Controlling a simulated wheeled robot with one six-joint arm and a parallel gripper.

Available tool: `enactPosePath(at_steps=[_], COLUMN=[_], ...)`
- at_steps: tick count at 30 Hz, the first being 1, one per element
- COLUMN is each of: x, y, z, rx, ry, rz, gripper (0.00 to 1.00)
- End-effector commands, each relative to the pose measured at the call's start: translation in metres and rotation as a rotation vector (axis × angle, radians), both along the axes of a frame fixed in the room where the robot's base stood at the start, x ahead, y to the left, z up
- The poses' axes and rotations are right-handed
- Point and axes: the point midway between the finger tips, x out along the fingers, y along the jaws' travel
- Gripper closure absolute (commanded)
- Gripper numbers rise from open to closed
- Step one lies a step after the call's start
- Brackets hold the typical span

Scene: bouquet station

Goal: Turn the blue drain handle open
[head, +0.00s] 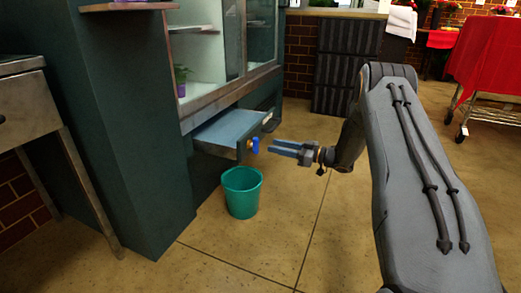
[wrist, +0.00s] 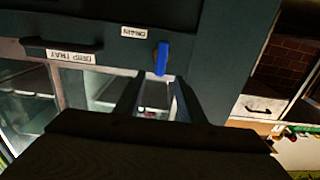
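The blue drain handle (head: 255,145) sits on a brass-coloured valve at the front of the drip tray (head: 228,127), under the glass cabinet. In the wrist view the handle (wrist: 161,58) is a blue lever beside a label reading DRAIN, which appears upside down. My gripper (head: 273,147) is level with the handle, just to its right, with a small gap between them. In the wrist view my gripper (wrist: 157,82) has two dark fingers apart with nothing between them. The handle lies just beyond the fingertips, between their lines.
A green bucket (head: 242,192) stands on the floor below the valve. A dark green cabinet side (head: 130,120) rises at the left. A label reading DRIP TRAY (wrist: 70,56) shows upside down in the wrist view. A red-draped cart (head: 490,60) stands far right. Floor in front is clear.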

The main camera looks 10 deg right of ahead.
Motion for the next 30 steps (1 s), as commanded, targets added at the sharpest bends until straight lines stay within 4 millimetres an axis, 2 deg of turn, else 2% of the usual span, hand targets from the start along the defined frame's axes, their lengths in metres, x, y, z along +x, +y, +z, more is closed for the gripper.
enactPosePath(at_steps=[15,26,27,30], x=[0.040,0.044,0.044,0.044], y=[0.055,0.061,0.061,0.061], z=[-0.001,0.000,0.000,0.000], rx=[-0.001,0.000,0.000,0.000], ry=[-0.001,0.000,0.000,0.000], rz=[0.002,0.001,0.001,0.001], gripper=[0.64,0.64,0.66,0.83])
